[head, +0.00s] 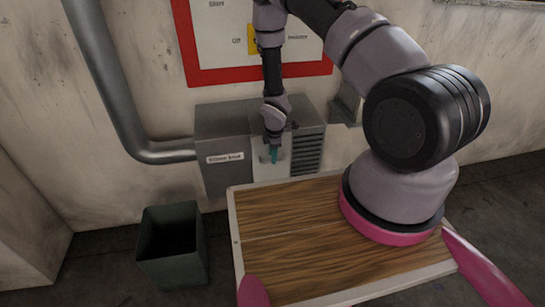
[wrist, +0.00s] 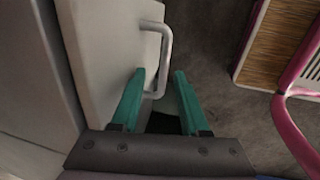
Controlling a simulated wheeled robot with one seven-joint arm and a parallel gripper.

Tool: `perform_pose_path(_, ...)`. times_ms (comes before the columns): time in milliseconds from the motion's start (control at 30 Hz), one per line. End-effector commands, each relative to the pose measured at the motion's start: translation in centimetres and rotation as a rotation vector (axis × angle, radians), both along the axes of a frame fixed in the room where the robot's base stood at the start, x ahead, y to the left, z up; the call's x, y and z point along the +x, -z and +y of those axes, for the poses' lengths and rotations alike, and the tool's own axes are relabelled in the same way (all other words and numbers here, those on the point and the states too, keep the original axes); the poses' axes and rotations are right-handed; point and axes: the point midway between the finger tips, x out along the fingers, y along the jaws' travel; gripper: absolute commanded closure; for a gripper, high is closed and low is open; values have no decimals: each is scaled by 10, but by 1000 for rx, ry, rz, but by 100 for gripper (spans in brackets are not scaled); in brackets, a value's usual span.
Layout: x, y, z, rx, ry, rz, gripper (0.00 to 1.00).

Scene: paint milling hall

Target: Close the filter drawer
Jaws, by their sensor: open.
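The filter drawer is part of a grey metal cabinet (head: 228,170) low against the wall. A pale front panel (head: 268,170) shows on it, partly behind my arm. In the wrist view the pale panel (wrist: 100,50) carries a light grey bow handle (wrist: 166,50). My gripper (head: 272,155) is in front of the panel. Its teal fingers (wrist: 158,75) are open, and the lower end of the handle appears between them. I cannot tell whether they touch it. How far the drawer stands out is hard to tell.
A dark open bin (head: 172,245) stands on the floor left of my wood-topped base. A large pipe (head: 125,100) runs down the wall and bends into the cabinet's left side. A red-framed sign (head: 220,75) hangs above. Floor between bin and base is narrow.

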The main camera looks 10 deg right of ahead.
Motion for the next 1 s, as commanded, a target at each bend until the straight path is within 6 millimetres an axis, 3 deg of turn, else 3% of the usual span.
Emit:
perform_pose_path(200, -6, -46, 0, 2, 1, -5, 55)
perform_pose_path(400, -12, -79, 0, 2, 1, -5, 55)
perform_pose_path(600, -16, -92, 0, 1, 0, -3, 55)
perform_pose_path(900, -16, -93, 0, 0, 2, -3, 55)
perform_pose_path(1000, -11, -105, -2, 5, 30, -14, 55)
